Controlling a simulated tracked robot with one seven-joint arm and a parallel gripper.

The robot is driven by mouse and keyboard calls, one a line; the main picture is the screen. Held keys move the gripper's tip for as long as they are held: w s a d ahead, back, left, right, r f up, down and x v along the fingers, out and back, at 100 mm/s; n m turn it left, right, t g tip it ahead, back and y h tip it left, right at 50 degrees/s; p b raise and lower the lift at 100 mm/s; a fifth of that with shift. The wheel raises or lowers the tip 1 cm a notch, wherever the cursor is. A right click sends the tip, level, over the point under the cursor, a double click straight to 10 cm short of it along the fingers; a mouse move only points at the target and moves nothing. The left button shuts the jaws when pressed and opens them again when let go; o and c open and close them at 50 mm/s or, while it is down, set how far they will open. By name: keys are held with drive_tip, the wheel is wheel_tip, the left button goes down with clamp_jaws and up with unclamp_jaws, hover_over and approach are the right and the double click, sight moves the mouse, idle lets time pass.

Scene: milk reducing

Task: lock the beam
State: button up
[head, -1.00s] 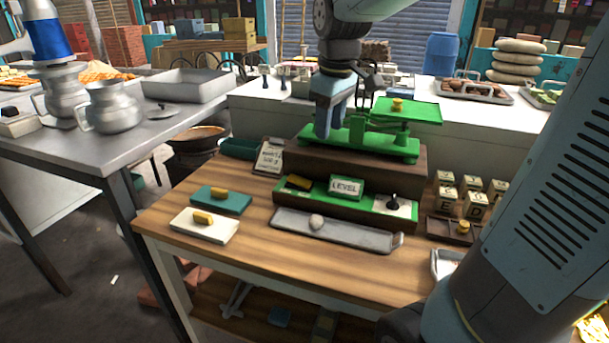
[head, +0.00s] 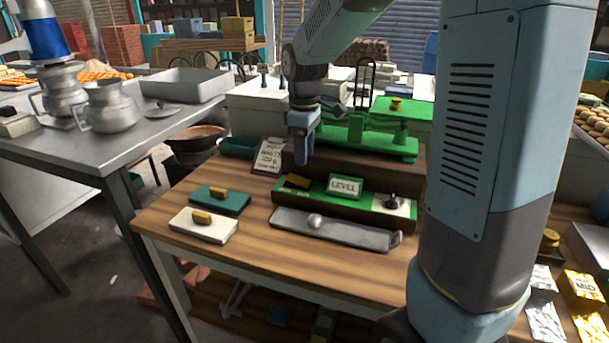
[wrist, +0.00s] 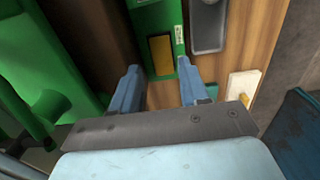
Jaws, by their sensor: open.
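The green balance scale (head: 366,131) stands on a dark wooden step, with a yellow knob on its right pan (head: 395,104). Below it, a green panel (head: 320,190) carries a yellow bar (head: 298,181) at its left end, a white LEVEL sign (head: 345,187) and a black knob (head: 391,201) at right. My gripper (head: 303,150) points down just above the panel's left end, apart from the yellow bar. In the wrist view my open gripper (wrist: 161,82) has the yellow bar (wrist: 160,56) ahead, between the lines of its fingers. Nothing is held.
A grey tray (head: 350,233) with a pale ball (head: 315,221) lies in front of the panel. A clipboard (head: 269,157) leans behind. My arm covers the table's right side.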

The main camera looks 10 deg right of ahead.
sight(304, 181)
wheel_tip(304, 181, down, 8)
drive_tip(key=shift+r, duration=0.25)
drive_tip(key=shift+c, duration=0.3)
drive_tip(key=c, duration=0.7)
drive_tip(key=shift+w+a+r+g+h, duration=0.25)
drive_tip(key=shift+g+h, duration=0.4)
drive_tip(key=shift+h, duration=0.35)
drive_tip(key=shift+w+a+r+g+h, duration=0.1)
drive_tip(key=shift+a+g+h, duration=0.2)
drive_tip(key=shift+g+h, duration=0.55)
drive_tip(key=shift+h, duration=0.25)
drive_tip(key=o, duration=0.8)
drive_tip(key=shift+c, duration=0.2)
drive_tip(key=v, duration=1.3)
drive_tip(key=shift+r, duration=0.3)
